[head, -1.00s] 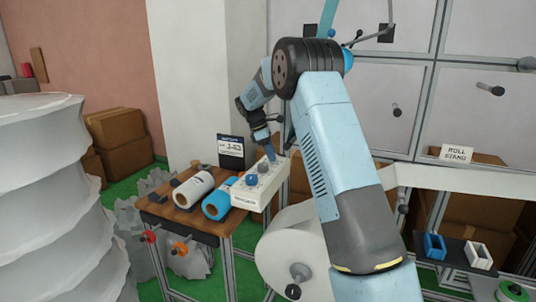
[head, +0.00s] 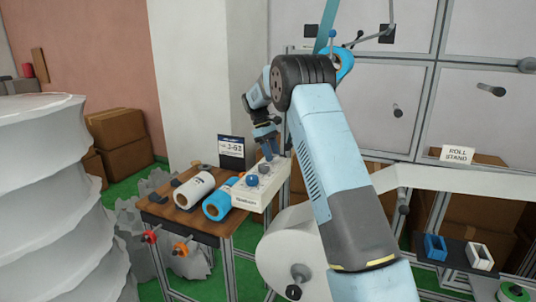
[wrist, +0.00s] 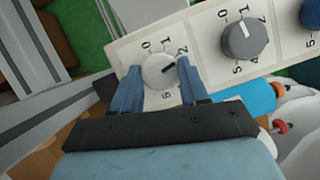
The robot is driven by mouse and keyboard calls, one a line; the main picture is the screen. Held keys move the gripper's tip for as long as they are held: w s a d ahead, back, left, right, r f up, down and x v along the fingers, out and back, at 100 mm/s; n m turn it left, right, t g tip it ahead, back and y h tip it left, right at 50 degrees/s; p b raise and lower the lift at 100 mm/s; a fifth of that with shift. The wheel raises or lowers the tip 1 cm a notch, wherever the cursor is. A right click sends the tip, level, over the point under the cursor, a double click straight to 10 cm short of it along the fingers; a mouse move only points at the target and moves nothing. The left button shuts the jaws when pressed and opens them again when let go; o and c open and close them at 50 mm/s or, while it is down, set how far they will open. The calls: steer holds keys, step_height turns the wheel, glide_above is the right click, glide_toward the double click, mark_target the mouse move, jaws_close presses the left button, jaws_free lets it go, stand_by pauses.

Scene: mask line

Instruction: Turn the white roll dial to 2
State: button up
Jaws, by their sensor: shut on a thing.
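The white roll dial (wrist: 157,73) sits at one end of a white control box (head: 247,198), beside a grey dial (wrist: 243,41) and a blue dial (wrist: 313,13). My gripper (wrist: 158,74) has one finger on each side of the white dial and is shut on it. The dial's dark pointer mark points right and slightly up, towards the printed 2. The 0, 1 and 2 show above the dial and a 5 below; a finger covers part of the scale. In the head view my gripper (head: 271,154) hides the white dial.
A wooden table (head: 165,212) carries the box, a white roll (head: 193,190), a blue roll (head: 217,205) and a dark sign (head: 232,152). A large white roll (head: 287,250) hangs right of the table, close to my arm.

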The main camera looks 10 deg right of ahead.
steer(key=shift+d+r, duration=0.1)
steer(key=shift+d, duration=0.1)
steer(key=o, duration=1)
steer(key=shift+o, duration=0.2)
steer(key=shift+a, duration=0.1)
steer(key=v, duration=1.3)
steer(key=shift+w+r, duration=0.15)
steer(key=shift+r, duration=0.05)
steer(key=shift+a, duration=0.1)
